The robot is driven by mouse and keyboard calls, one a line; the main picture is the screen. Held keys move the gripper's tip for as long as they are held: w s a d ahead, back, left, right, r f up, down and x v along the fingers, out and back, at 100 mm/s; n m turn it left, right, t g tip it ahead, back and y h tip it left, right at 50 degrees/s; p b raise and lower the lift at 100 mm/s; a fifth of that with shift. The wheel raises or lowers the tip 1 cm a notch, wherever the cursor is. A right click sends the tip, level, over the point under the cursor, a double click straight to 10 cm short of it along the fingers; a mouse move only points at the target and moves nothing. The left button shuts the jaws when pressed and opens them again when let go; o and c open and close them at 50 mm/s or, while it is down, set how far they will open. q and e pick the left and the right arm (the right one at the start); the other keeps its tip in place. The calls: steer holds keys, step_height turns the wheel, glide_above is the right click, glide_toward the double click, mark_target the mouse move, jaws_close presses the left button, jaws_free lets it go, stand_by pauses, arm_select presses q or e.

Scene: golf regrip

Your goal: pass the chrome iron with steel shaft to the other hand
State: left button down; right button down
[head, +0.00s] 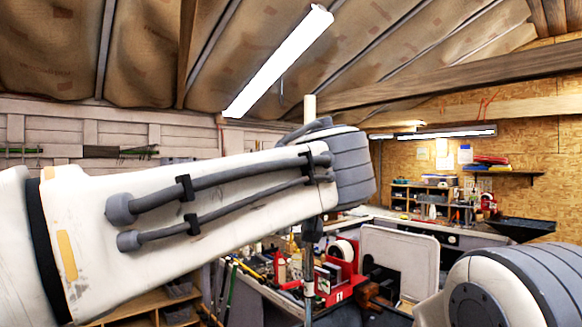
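A thin upright rod shows behind my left forearm. Its pale cream upper end (310,107) stands above the forearm, and a grey length with a whitish band (308,289) runs down below it to the picture's bottom edge. It may be the steel-shafted iron; no chrome head is visible. My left arm reaches in from the left and covers the rod's middle. My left gripper's fingers are hidden behind that arm, so no grasp can be seen. My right arm shows only as a rounded joint at the lower right; its gripper is outside the picture.
A cluttered workbench with a red tool holder (342,275) lies below and beyond my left arm. A pale upright panel (400,262) stands right of it. Shelves (422,201) and a dark tray (520,228) are farther back. Open air lies between my two arms.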

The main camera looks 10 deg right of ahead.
stand_by(0.9)
steer(key=c, duration=0.8)
jaws_free()
steer(key=shift+c, duration=0.2)
steer(key=s+d+r+m+t+h, duration=0.1)
steer(key=s+d+r+t+h, duration=0.25)
steer(key=r, duration=0.55)
steer(key=s+a+f+g, duration=0.1)
steer(key=s+f+g, duration=0.1)
steer(key=s, duration=0.5)
steer(key=s+a+f+g+h, duration=0.1)
steer(key=s+a+f+g, duration=0.1)
steer(key=s+g, duration=0.3)
steer(key=s+a+f+g+h, duration=0.1)
steer(key=s+a+f+g, duration=0.1)
steer(key=s, duration=0.9)
steer(key=shift+s+a+f+g, duration=0.15)
steer(key=shift+f+g, duration=0.75)
steer(key=shift+g, duration=0.25)
steer(key=shift+h, duration=0.25)
